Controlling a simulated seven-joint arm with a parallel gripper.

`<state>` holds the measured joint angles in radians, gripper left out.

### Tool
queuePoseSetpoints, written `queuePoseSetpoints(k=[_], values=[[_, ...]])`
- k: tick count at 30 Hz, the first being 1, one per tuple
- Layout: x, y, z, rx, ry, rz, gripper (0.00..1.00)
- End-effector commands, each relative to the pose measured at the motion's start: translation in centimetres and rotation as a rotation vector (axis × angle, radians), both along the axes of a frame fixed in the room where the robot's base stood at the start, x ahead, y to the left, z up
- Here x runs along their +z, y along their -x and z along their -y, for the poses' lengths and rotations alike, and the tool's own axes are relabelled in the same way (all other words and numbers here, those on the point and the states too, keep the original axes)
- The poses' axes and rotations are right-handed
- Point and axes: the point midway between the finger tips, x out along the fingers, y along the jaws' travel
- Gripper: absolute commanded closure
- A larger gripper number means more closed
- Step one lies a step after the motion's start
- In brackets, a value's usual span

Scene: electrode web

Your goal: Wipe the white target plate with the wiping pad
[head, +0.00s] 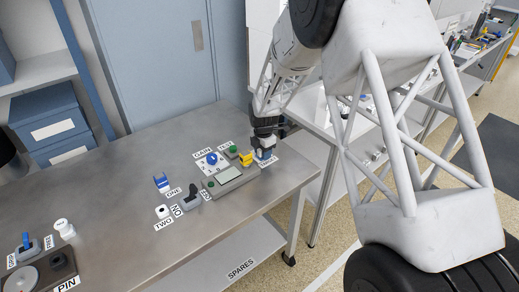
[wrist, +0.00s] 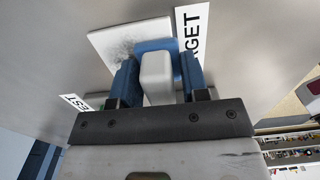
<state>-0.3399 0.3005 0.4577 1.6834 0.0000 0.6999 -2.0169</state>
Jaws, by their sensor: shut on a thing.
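My gripper (head: 264,148) is at the right end of the steel table. In the wrist view, its two blue fingers (wrist: 158,80) are shut on the pale upright handle of the wiping pad (wrist: 156,72). The pad's blue base sits beyond the fingers. The white target plate (wrist: 112,42) shows beyond and to the left, with a grey smudge on it. The pad overlaps the plate's right part in this view; I cannot tell whether it touches. A TARGET label (wrist: 192,38) lies to the right. In the head view the plate is mostly hidden by my gripper.
A yellow block (head: 246,158) and a green button (head: 233,150) stand just left of my gripper. A grey device with a screen (head: 228,175), a blue knob on a white plate (head: 211,159) and a joystick (head: 191,198) are further left.

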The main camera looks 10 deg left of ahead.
Motion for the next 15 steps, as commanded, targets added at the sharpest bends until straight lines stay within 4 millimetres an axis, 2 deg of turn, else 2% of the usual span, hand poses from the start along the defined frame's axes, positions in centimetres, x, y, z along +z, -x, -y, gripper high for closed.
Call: queuePoseSetpoints(k=[7, 15], values=[[0.0, 1.0, 0.9, 0.0, 0.0, 0.0, 0.88], [0.0, -0.4, -0.5, 0.0, 0.001, -0.001, 0.88]])
